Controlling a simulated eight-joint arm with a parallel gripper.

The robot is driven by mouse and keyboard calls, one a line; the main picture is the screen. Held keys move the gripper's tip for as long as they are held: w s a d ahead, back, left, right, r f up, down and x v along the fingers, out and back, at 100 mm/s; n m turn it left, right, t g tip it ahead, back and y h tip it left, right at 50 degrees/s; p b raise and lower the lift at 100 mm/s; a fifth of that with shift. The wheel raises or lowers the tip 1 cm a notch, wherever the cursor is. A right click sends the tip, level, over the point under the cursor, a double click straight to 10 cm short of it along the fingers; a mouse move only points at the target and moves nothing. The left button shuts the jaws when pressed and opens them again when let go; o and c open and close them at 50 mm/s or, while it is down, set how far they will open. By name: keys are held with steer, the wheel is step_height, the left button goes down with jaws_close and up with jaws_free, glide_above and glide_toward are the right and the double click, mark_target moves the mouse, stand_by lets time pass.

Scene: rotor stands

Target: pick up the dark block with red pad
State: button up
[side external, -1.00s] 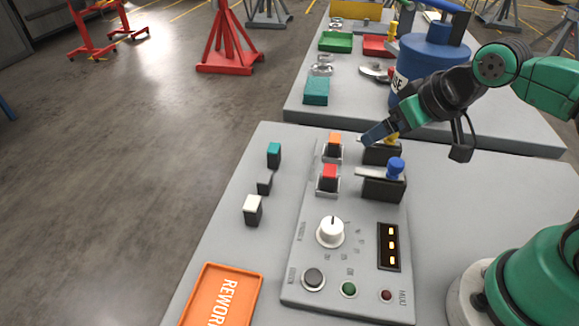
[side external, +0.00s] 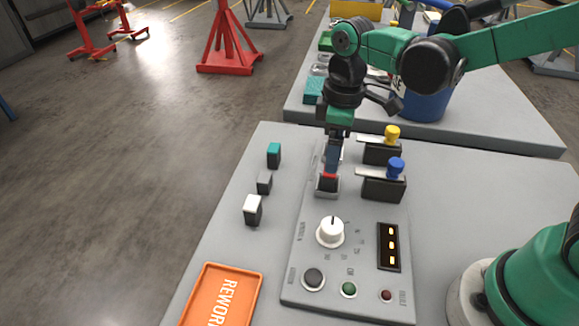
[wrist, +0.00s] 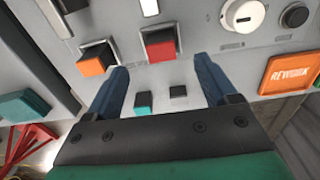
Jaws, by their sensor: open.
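The dark block with red pad (side external: 327,184) stands in a light holder on the grey control panel. Its red top is partly covered by my gripper (side external: 332,163) in the side view. My gripper points down from above, with its blue fingers close over the block. In the wrist view the red-padded block (wrist: 160,43) lies just ahead of the gap between the fingertips (wrist: 161,66). The fingers are spread apart with nothing held between them. Whether they touch the block cannot be told.
An orange-padded block (wrist: 97,58) sits beside the red one, mostly hidden in the side view. Yellow (side external: 392,132) and blue (side external: 396,165) knobbed units stand close right. Teal (side external: 273,155), grey (side external: 264,183) and white-topped (side external: 252,210) blocks stand left. An orange REWORK tray (side external: 207,297) lies in front.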

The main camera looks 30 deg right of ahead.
steer(key=shift+w+a+f, duration=0.15)
steer(key=shift+f, duration=2.85)
jaws_close()
steer(key=shift+r, duration=0.1)
step_height(320, 180, up, 23)
